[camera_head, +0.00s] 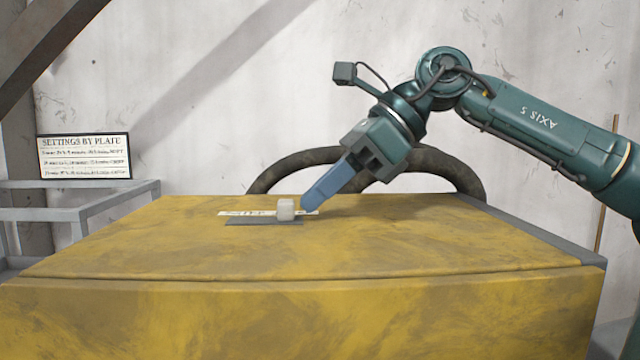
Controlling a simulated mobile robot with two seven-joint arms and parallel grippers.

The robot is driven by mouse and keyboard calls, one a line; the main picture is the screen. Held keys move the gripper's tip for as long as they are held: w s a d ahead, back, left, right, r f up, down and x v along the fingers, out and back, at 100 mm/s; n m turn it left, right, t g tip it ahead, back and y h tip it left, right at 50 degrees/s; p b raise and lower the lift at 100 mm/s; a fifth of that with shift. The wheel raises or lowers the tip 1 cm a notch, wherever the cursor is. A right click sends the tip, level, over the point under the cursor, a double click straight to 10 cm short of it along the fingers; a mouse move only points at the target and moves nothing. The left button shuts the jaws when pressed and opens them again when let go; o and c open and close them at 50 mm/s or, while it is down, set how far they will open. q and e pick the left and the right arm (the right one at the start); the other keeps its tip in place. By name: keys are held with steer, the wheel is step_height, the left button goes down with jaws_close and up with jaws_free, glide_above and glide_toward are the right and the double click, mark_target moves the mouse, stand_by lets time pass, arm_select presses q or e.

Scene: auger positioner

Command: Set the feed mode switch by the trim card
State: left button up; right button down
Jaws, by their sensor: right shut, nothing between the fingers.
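The feed mode switch shows as a small pale block (286,209) on a dark flat plate (262,222), on top of the yellow machine housing (440,235). A white label strip (240,213) with dark marks runs behind the block; its text is too small to read. My right gripper (307,209) is shut and empty, its blue fingers tilted down to the left. The fingertips are just right of the pale block; I cannot tell whether they touch it. The trim card is probably the sign headed "SETTINGS BY PLATE" (84,156) at the far left; its lines are blurred. My left gripper is not in view.
A thick dark curved pipe (300,163) arches behind the housing. A grey rail frame (110,190) stands at the left. A diagonal beam (50,40) crosses the top left corner. The yellow top is otherwise clear.

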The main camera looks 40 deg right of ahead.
mark_target(286, 210)
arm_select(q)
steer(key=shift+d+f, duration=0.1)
arm_select(e)
steer(key=shift+w, duration=0.1)
